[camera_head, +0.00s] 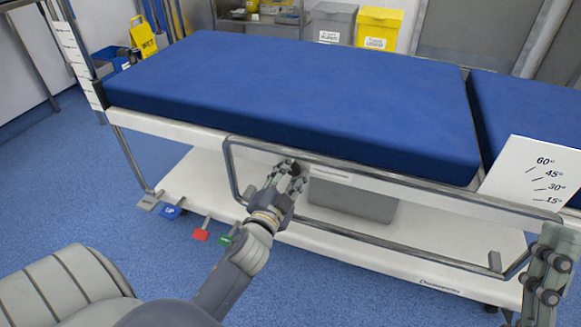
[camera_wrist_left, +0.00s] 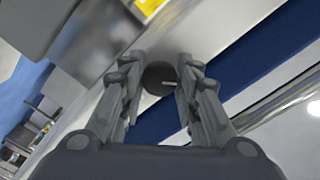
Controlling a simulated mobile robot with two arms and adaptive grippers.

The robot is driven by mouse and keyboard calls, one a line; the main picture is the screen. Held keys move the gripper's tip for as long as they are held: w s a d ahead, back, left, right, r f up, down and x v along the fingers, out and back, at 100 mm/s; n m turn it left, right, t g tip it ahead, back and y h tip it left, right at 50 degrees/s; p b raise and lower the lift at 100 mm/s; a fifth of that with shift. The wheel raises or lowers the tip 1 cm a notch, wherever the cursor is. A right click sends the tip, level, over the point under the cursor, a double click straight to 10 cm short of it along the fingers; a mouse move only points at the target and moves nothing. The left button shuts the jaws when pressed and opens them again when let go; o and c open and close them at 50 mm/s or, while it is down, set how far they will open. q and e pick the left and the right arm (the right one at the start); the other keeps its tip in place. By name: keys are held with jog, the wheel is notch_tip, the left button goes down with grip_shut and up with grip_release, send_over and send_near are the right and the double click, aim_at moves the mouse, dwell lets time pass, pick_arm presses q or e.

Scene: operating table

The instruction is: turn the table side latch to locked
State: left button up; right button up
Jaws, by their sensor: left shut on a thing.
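The table side latch is a dark round knob on the white side rail of the operating table (camera_head: 160,124). In the head view my left gripper (camera_head: 287,172) reaches the rail and mostly hides the knob. In the left wrist view the latch (camera_wrist_left: 159,76) shows as a dark disc with a small light pointer mark. The fingers of my left gripper (camera_wrist_left: 160,88) are closed on it from both sides. My right gripper (camera_head: 543,275) shows partly at the lower right edge, away from the latch; its opening is unclear.
A metal side rail (camera_head: 390,243) loops around the latch area. A blue mattress (camera_head: 290,95) covers the table top. Coloured foot pedals, including a red one (camera_head: 200,235), stick out below. A white angle card (camera_head: 535,172) stands at right. Yellow (camera_head: 379,27) and grey bins stand behind.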

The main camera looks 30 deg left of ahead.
pick_arm(q)
jog(key=m+p, duration=0.2)
jog(key=shift+r+m, duration=0.1)
jog(key=shift+m, duration=0.3)
jog(key=m+p, duration=0.2)
jog(key=m, duration=0.3)
jog(key=shift+m, duration=0.6)
pick_arm(e)
jog(key=w+f+g+h, duration=0.2)
jog(key=f+g, duration=0.4)
jog(key=f, duration=0.3)
jog(key=w+f+g+h, duration=0.2)
jog(key=w+f+g, duration=0.2)
jog(key=f, duration=0.6)
jog(key=shift+w+d+g, duration=0.25)
jog(key=shift+d+g, duration=0.2)
jog(key=shift+g, duration=0.55)
pick_arm(q)
jog(key=o, duration=1.1)
jog(key=shift+v, duration=3.8)
